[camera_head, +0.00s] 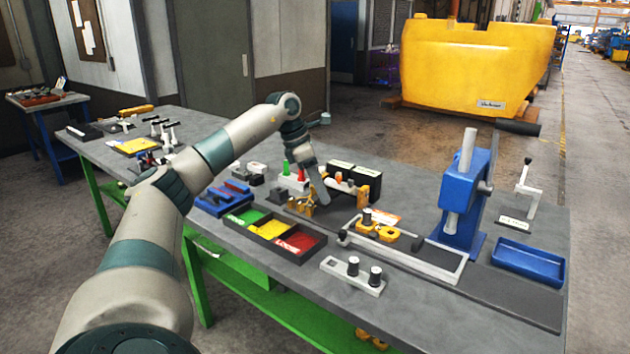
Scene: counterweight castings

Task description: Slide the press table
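A blue arbor press (466,200) stands upright toward the right of the grey workbench. A pale-framed sliding table (440,268) lies on a dark flat track (510,298) at the press's foot. Orange-yellow parts (378,231) sit on or just behind the table's left portion. A small knob (342,236) stands at its left end. My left arm reaches over the bench from the lower left. My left gripper (322,198) points down behind the track's left end, apart from the sliding table. Its fingers are too small and edge-on to judge. My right gripper is not in view.
A tray with green, yellow and red compartments (272,230) and a grey block with two pegs (353,275) lie at the front. A blue tray (528,262) lies right of the press. Black boxes (355,180) and small fixtures crowd the gripper.

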